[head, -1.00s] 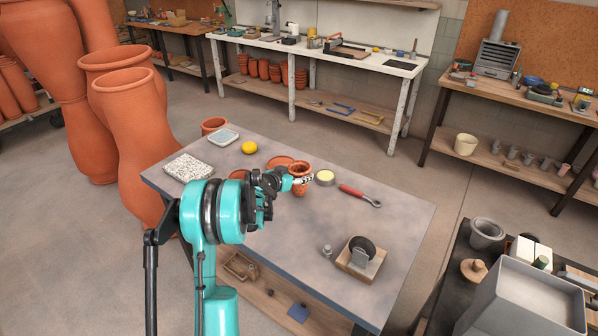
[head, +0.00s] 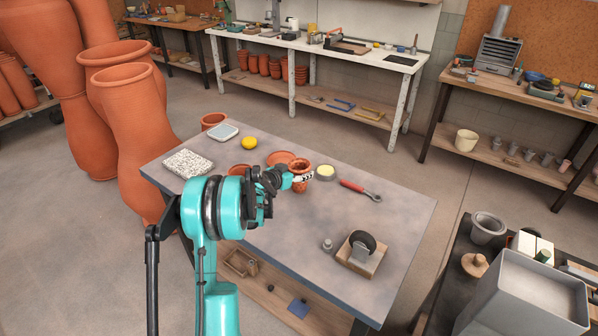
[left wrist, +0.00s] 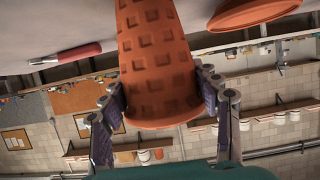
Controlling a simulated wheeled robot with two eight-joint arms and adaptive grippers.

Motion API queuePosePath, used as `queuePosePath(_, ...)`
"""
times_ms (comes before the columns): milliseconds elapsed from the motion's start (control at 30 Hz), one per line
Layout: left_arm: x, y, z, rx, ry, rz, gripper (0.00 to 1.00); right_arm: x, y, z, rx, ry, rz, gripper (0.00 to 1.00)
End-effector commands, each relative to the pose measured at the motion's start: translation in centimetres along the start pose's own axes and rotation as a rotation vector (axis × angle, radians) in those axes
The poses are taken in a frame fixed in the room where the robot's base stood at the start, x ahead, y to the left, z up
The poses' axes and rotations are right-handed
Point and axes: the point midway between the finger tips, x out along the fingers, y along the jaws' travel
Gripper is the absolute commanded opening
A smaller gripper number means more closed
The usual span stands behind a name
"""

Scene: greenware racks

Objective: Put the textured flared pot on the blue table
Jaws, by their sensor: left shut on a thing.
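The textured flared pot (head: 300,168) is terracotta, with a grid of small square dents and a wide rim. It is upright at the blue-grey table (head: 310,230), near its middle. My left gripper (head: 286,181) is shut on the pot, with one finger on each side near the rim. The left wrist view shows the pot (left wrist: 155,60) upside down between the fingers of my left gripper (left wrist: 165,105). The pot's foot is outside that view, so I cannot tell if it rests on the table or hangs just above. My right gripper is not in view.
Near the pot are a terracotta dish (head: 281,158), a round tin (head: 325,172), a red-handled tool (head: 360,190) and a yellow ball (head: 249,142). A speckled slab (head: 188,163) lies at the left. A wooden block with a dark wheel (head: 361,258) is at the front right.

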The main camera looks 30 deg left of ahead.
Motion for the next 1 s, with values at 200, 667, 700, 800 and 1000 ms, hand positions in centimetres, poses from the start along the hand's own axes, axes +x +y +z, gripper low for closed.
queuePosePath(200, 0.1, 0.0, 0.1, 0.000, 0.000, 0.000, 0.86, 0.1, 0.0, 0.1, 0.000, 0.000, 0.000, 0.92)
queuePosePath(667, -1.5, -0.1, 0.1, 0.000, -0.001, -0.001, 0.86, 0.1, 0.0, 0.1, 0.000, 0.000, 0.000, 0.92)
queuePosePath(700, -2.2, -0.1, 0.1, 0.000, -0.001, -0.001, 0.86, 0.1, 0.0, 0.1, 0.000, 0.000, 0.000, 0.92)
queuePosePath(800, -4.4, -0.1, 0.1, -0.002, 0.000, -0.003, 0.86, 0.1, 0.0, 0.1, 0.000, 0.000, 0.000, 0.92)
queuePosePath(1000, -8.8, -0.1, 0.2, -0.001, 0.000, -0.002, 0.86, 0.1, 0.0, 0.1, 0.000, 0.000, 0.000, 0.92)
